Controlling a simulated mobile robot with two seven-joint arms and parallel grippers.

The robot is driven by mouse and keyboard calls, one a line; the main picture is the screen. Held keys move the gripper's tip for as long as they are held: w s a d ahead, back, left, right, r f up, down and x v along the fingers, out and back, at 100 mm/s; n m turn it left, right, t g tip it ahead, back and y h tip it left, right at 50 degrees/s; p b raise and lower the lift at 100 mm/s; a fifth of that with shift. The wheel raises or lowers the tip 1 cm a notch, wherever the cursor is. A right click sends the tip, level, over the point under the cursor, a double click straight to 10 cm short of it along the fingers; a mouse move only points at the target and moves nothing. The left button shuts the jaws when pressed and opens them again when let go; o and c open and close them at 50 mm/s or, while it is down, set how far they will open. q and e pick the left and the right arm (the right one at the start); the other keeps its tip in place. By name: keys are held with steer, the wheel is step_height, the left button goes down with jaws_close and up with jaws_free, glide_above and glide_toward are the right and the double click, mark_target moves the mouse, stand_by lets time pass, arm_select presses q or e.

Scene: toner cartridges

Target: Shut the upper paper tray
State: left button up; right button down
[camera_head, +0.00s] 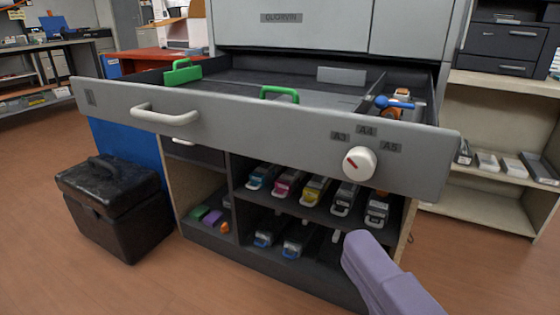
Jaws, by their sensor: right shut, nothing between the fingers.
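The upper paper tray (260,135) is pulled far out of the grey printer (300,32). Its wide grey front carries a pale handle (165,115) at left and a white dial (359,162) under the marks A3, A4 and A5 at right. Inside the open tray are two green handles (183,71), a blue-handled object (394,103) and an orange-and-dark item (402,96) at the right end. My right gripper (362,248), pale purple, is shut and empty, below the tray front near the dial side. It appears apart from the tray. My left gripper is out of view.
Below the tray, a cabinet (205,243) holds several toner cartridges (314,190) on its shelves. A black case (115,205) stands on the floor at left. A beige shelf (490,208) with small trays stands at right. The floor in front is clear.

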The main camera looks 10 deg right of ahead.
steer(key=b, duration=0.2)
glide_toward(312, 147)
steer(key=w+a, duration=0.3)
steer(key=a, duration=0.1)
steer(key=shift+w+d+f, duration=0.1)
steer(key=shift+w+d, duration=1)
steer(key=shift+w, duration=0.05)
steer(key=shift+w+d, duration=0.2)
steer(key=shift+w, duration=0.05)
steer(key=shift+w+d, duration=0.1)
